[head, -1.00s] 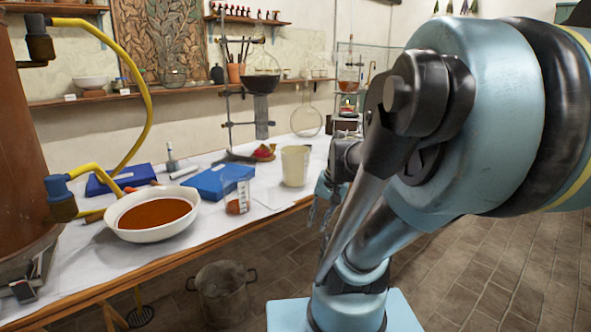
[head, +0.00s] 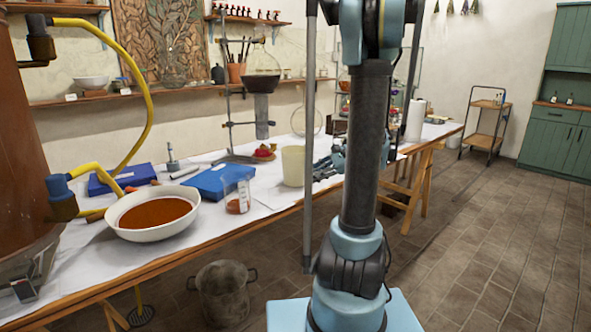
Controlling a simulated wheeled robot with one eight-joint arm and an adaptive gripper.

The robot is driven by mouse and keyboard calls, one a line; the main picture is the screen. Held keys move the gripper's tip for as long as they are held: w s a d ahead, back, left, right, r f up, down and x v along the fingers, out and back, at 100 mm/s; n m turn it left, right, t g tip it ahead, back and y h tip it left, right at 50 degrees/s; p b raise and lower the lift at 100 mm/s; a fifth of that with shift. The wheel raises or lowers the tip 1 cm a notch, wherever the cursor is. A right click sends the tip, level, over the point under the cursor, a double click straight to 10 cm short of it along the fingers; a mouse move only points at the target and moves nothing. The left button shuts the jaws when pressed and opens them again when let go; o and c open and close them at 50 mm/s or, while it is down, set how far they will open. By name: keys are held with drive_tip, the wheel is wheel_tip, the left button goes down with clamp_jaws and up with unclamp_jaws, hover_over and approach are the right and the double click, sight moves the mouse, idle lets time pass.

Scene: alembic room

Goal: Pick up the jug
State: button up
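The jug (head: 292,166) is a cream, upright vessel on the white-covered table, near its front edge in the middle of the head view. My gripper (head: 322,168) is just to the right of the jug at about table height, partly hidden behind my arm. Its fingers look dark and small, and I cannot tell whether they are apart or touching the jug. My arm's upright link hides the table right behind the gripper.
A glass beaker with red-brown contents (head: 237,196), a blue case (head: 219,182) and a white bowl of brown powder (head: 152,214) stand left of the jug. A metal stand with a flask (head: 262,84) is behind. A metal pot (head: 222,290) is on the floor below.

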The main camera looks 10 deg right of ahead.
drive_tip(key=w+d+m+t+y, duration=0.1)
drive_tip(key=w+d+m, duration=0.1)
drive_tip(key=d, duration=0.1)
drive_tip(key=w+d+m+y, duration=0.1)
drive_tip(key=w+d, duration=0.2)
drive_tip(key=shift+w+d+m+t, duration=0.1)
drive_tip(key=shift+w+m+t, duration=0.25)
drive_tip(key=shift+m+t, duration=0.05)
drive_tip(key=w+d+f+m+t+y, duration=0.2)
drive_tip(key=w+d+m+t, duration=0.15)
drive_tip(key=d, duration=0.55)
drive_tip(key=shift+m+g, duration=0.25)
drive_tip(key=shift+m, duration=0.1)
drive_tip(key=x, duration=1.1)
drive_tip(key=r+x, duration=0.1)
drive_tip(key=x, duration=0.5)
drive_tip(key=shift+s+a, duration=0.35)
drive_tip(key=shift+a, duration=0.05)
clamp_jaws()
